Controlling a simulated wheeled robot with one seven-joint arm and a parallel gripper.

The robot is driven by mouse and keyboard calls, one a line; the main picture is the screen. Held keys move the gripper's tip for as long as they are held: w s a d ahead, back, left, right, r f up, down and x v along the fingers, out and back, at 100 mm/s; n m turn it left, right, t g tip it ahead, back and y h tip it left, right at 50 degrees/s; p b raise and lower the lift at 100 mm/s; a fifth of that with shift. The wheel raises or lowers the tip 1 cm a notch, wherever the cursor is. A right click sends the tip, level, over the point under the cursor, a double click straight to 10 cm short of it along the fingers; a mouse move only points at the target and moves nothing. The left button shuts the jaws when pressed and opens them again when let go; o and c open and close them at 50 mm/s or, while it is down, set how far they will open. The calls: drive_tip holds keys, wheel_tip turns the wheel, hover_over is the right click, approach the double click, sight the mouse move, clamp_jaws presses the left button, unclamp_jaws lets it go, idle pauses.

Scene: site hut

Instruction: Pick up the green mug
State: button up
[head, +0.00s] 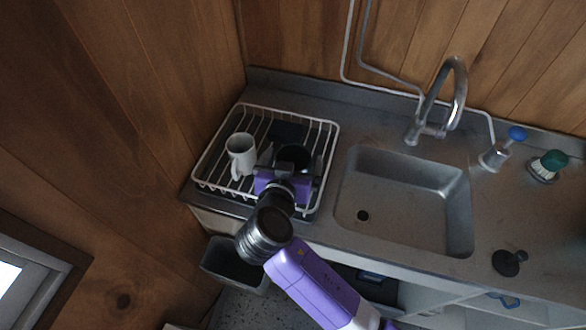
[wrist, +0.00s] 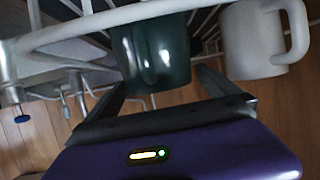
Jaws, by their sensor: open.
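The green mug (wrist: 155,50) is dark and glossy in the wrist view, where it stands between the two fingers of my gripper (wrist: 162,88). Whether the fingers touch it cannot be told. In the head view the green mug (head: 294,155) is a dark shape in the right part of the white wire dish rack (head: 339,125), partly hidden by my gripper (head: 287,166). My gripper is open and reaches over the rack's front side. The mug's handle is not clearly visible.
A white mug (head: 242,156) stands left of the green one in the rack; it also shows in the wrist view (wrist: 250,45). A dark flat item (head: 288,131) is behind. The sink (head: 405,200) and faucet (head: 440,105) are right. A grey bin (head: 233,265) is below the counter.

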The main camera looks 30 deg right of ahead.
drive_tip(key=c, duration=2)
drive_tip(key=shift+c, duration=0.2)
drive_tip(key=shift+r, duration=0.15)
